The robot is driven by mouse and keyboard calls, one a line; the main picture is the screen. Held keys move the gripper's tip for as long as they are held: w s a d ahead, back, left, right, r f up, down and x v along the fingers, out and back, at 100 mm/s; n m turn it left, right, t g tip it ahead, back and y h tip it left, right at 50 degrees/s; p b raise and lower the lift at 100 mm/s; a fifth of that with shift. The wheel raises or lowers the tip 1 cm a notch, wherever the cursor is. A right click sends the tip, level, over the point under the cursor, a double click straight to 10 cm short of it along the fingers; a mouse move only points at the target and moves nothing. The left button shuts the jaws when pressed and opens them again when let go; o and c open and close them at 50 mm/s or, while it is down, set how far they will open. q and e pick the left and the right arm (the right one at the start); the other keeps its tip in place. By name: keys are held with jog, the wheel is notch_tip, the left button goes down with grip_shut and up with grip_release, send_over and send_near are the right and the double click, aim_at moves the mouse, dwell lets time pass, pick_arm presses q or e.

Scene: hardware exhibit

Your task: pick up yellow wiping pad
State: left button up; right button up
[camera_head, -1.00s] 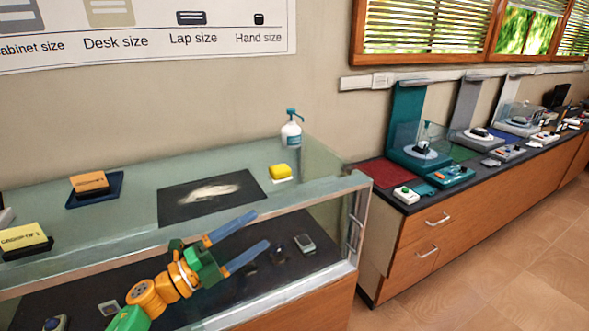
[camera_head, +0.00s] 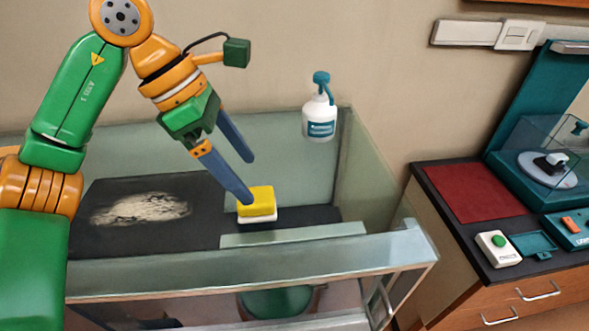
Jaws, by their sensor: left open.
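I cannot tell whether the near finger touches the pad. My right gripper is not in view.
A dark mat with a pale powdery patch (camera_head: 140,208) lies to the left. The counter's glass front rim (camera_head: 250,278) runs nearer to me. A lower cabinet with a red mat (camera_head: 473,191) is at right.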

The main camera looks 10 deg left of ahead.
aim_at(256, 196)
pick_arm(q)
jog(key=shift+w+a+f+y, duration=0.15)
jog(key=shift+w+y, duration=0.15)
jog(key=shift+w, duration=0.05)
jog(key=f, duration=0.1)
jog(key=s+f, duration=0.1)
jog(key=f+p, duration=0.1)
jog(key=shift+s+d, duration=0.3)
jog(key=shift+d, duration=0.05)
jog(key=shift+x, duration=1.25)
jog(key=shift+w+d+f, duration=0.2)
jog(key=shift+w, duration=0.25)
jog(key=shift+s+a+r, duration=0.1)
jog(key=shift+s, duration=0.15)
jog(key=c, duration=1.3)
jog(key=shift+w, duration=0.15)
jog(key=shift+c, duration=0.7)
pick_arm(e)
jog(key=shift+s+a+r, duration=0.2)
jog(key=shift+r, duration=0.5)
